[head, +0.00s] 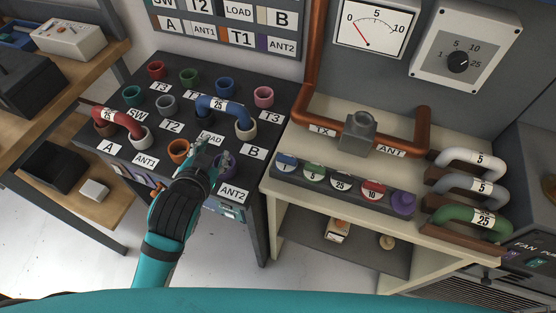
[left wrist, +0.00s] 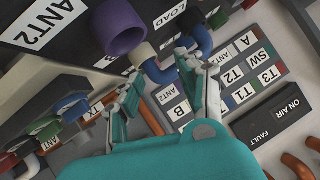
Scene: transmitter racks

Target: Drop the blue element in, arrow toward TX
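The blue element (head: 286,162), marked 1, stands at the left end of a dark holder (head: 330,187) on the cream bench; in the left wrist view a blue-topped element (left wrist: 70,104) shows at the left. A grey block with a round opening (head: 358,131) sits in the copper line between the TX label (head: 322,131) and the ANT label (head: 390,152). The opening looks empty. My left gripper (head: 207,150) is over the front of the patch panel, apart from the blue element. In the left wrist view it (left wrist: 158,72) is open, fingers apart. My right gripper is not in view.
A blue link (head: 224,108) and a red link (head: 118,120) bridge sockets on the black patch panel (head: 185,125). Several U-shaped links (head: 470,188) lie at the bench's right.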

